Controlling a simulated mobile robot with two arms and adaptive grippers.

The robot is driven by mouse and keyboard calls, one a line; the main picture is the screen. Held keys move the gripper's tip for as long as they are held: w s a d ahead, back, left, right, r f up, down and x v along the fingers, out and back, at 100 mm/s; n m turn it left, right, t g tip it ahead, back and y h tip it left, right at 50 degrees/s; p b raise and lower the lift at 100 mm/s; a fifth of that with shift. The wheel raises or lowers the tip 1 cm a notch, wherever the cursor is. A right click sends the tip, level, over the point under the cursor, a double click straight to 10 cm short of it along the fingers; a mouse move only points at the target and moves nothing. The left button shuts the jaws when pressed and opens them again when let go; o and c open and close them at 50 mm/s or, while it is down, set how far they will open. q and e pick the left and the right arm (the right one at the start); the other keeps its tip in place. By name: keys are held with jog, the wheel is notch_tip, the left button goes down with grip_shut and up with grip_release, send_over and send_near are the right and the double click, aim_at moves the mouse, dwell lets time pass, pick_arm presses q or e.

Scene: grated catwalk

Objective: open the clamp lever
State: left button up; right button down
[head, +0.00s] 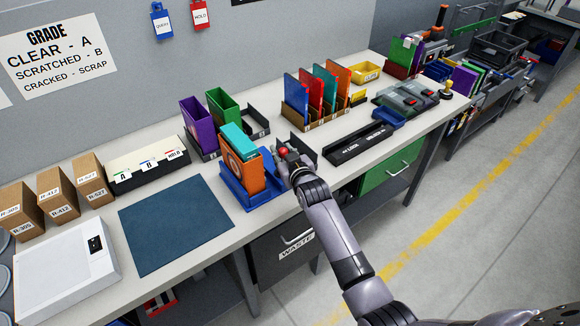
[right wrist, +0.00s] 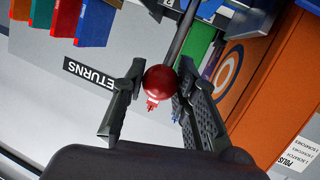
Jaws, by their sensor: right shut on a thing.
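The clamp lever shows as a red ball knob (right wrist: 160,79) on a dark rod (right wrist: 181,36) in the right wrist view. My right gripper (right wrist: 158,92) is shut on the red knob, one black finger on each side. In the head view the gripper (head: 287,160) is at the right of a blue clamp fixture (head: 262,198), with the red knob (head: 283,152) at its tip. The clamp's base is hidden. My left gripper is not in view.
A dark blue mat (head: 175,225) lies left of the fixture. Purple (head: 199,125) and green (head: 222,110) cases stand behind it. A black tray (head: 362,143) lies to the right, and a rack of colored cases (head: 315,122) stands farther back.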

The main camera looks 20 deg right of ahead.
jog(key=shift+w+a+r, duration=0.15)
jog(key=shift+w+r, duration=0.15)
jog(key=shift+w, duration=0.05)
jog(key=shift+w+a+r, duration=0.1)
jog(key=shift+w, duration=0.1)
jog(key=w, duration=0.1)
jog(key=w+g, duration=0.1)
jog(key=w+a+f, duration=0.1)
jog(key=shift+w+a+b, duration=0.1)
jog(key=shift+w+b, duration=0.2)
jog(key=shift+w+a+f, duration=0.1)
jog(key=shift+w+f, duration=0.05)
jog(key=shift+w, duration=0.05)
jog(key=c, duration=1.3)
grip_release()
jog(key=shift+w+f, duration=0.1)
jog(key=shift+f, duration=0.05)
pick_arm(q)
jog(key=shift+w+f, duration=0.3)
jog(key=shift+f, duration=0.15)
